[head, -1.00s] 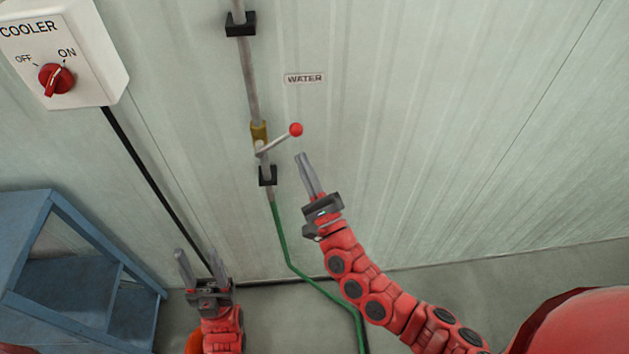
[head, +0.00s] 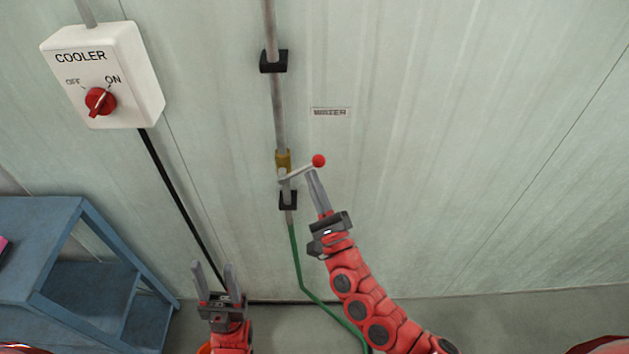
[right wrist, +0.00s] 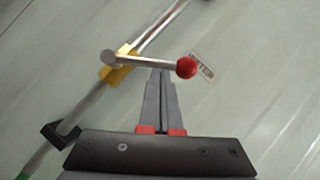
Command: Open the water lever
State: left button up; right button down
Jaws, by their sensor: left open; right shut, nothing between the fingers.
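The water lever (head: 299,171) is a thin metal arm with a red ball (head: 318,160) at its right end. It sticks out to the right and slightly up from a brass valve (head: 283,160) on a vertical pipe. My right gripper (head: 312,173) is shut and empty, its tips just below the lever near the ball. In the right wrist view the lever (right wrist: 145,63) crosses just beyond the fingertips (right wrist: 161,73), with the ball to their right; I cannot tell whether they touch. My left gripper (head: 213,267) is open and empty, low and to the left, away from the lever.
A "WATER" label (head: 330,112) is on the wall above the lever. A white cooler switch box (head: 135,75) hangs at upper left. A blue shelf unit (head: 60,240) stands at lower left. A green hose (head: 297,260) runs down from the pipe. The wall on the right is clear.

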jog(key=shift+a+r+n+g+y+p, duration=0.15)
jog(key=shift+r+n+g+y+p, duration=0.65)
jog(key=shift+n+p, duration=0.55)
jog(key=shift+a+r+n+g+p, duration=0.6)
jog(key=shift+a+r+n+p, duration=0.45)
jog(key=shift+a+r+p, duration=1.05)
jog(key=shift+d+f, duration=0.1)
jog(key=shift+f, duration=0.1)
